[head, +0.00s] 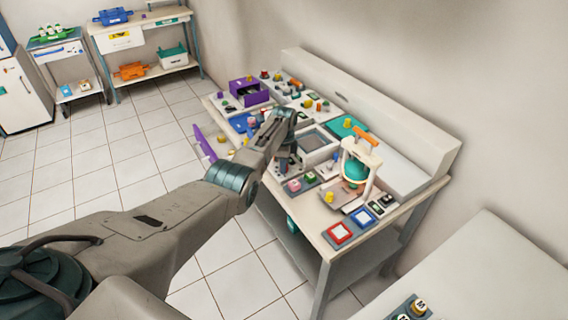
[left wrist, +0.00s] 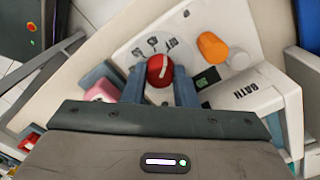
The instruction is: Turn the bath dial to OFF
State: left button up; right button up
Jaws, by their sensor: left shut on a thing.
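The bath dial (left wrist: 160,70) is a round red knob with a white pointer line, on a white panel (left wrist: 200,22) in the left wrist view. Its line runs nearly straight up the picture, leaning slightly right. Small dark marks are printed above the knob, too small to read surely. My left gripper (left wrist: 160,78) has one finger on each side of the knob and is shut on it. In the head view my left gripper (head: 288,160) reaches down at the bench's front, and it hides the dial. My right gripper is not in view.
A pink block (left wrist: 102,91) is near the left finger. The crowded bench (head: 325,243) holds a white stand with an orange handle (head: 366,137).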

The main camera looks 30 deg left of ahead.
pick_arm(q)
jog(key=shift+w+r+m, duration=0.1)
jog(key=shift+r+m, duration=0.05)
jog(key=shift+m, duration=0.35)
jog(key=o, duration=1)
jog(key=shift+r, duration=0.5)
notch_tip(320, 180, up, 10)
jog(key=shift+f+b, duration=0.15)
jog(key=shift+b, duration=0.55)
jog(key=shift+f, duration=0.1)
